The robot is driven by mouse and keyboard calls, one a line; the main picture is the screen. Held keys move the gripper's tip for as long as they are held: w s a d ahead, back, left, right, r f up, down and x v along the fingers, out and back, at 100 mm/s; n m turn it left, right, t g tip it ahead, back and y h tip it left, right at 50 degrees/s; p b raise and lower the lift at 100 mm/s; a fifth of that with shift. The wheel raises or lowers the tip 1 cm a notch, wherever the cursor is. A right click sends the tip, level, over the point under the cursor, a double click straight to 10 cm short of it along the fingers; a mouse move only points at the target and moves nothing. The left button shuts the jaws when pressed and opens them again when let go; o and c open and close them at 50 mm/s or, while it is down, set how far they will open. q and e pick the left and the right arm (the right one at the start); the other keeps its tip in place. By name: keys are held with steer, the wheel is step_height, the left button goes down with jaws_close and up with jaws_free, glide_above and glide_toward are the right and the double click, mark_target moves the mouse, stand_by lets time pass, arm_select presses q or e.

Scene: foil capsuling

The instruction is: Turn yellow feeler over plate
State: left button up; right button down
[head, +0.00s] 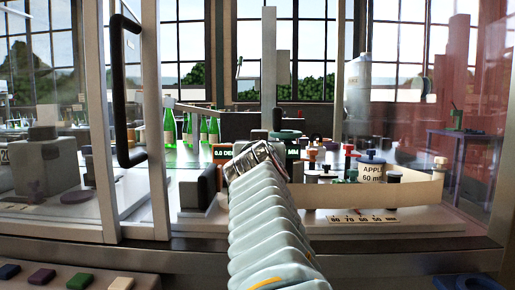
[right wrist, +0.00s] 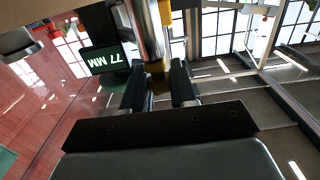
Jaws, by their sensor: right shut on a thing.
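My right arm reaches from the bottom middle of the head view into the glazed cabinet. Its gripper (head: 258,158) is at the middle, in front of a dark readout (head: 222,152); the arm and wrist hide what it holds there. In the right wrist view the two dark fingers of my right gripper (right wrist: 159,80) are shut on a yellow piece, the yellow feeler (right wrist: 157,82), beside a shiny metal cylinder (right wrist: 146,30). A readout (right wrist: 105,60) showing 77 MM appears upside down to the left of it. I cannot make out the plate. My left gripper is not in view.
The cabinet's door frame with a black handle (head: 122,92) stands left of my arm. A cream band (head: 410,190) and a scale strip (head: 362,221) lie to the right. Green bottles (head: 170,127) stand behind. Coloured buttons (head: 80,281) are at the lower left.

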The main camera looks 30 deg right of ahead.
steer(key=shift+f+n+t+y, duration=0.1)
steer(key=shift+n+t+y, duration=0.2)
steer(key=shift+y, duration=0.3)
steer(key=shift+a+f+n+t+y+b, duration=0.1)
steer(key=shift+n+t+y+b, duration=0.7)
steer(key=shift+n+y+b, duration=0.8)
steer(key=n+y, duration=0.1)
steer(key=y, duration=0.1)
steer(key=y+b, duration=0.1)
steer(key=y, duration=0.1)
steer(key=shift+n+t, duration=0.3)
steer(key=shift+n, duration=0.1)
steer(key=n+y+b, duration=0.1)
steer(key=y+b, duration=0.1)
steer(key=n+y+b, duration=0.2)
steer(key=y, duration=0.1)
steer(key=shift+n+y+b, duration=0.3)
steer(key=shift+w+n+g+y, duration=0.1)
steer(key=shift+n+g+y, duration=0.65)
steer(key=shift+y, duration=0.45)
steer(key=shift+r+n+g+y, duration=0.2)
steer(key=shift+n+g+y, duration=0.15)
steer(key=shift+n+y, duration=0.4)
steer(key=shift+n+g+y, duration=0.6)
steer(key=shift+n+y, duration=0.1)
steer(key=shift+y, duration=0.45)
steer(key=shift+p, duration=0.3)
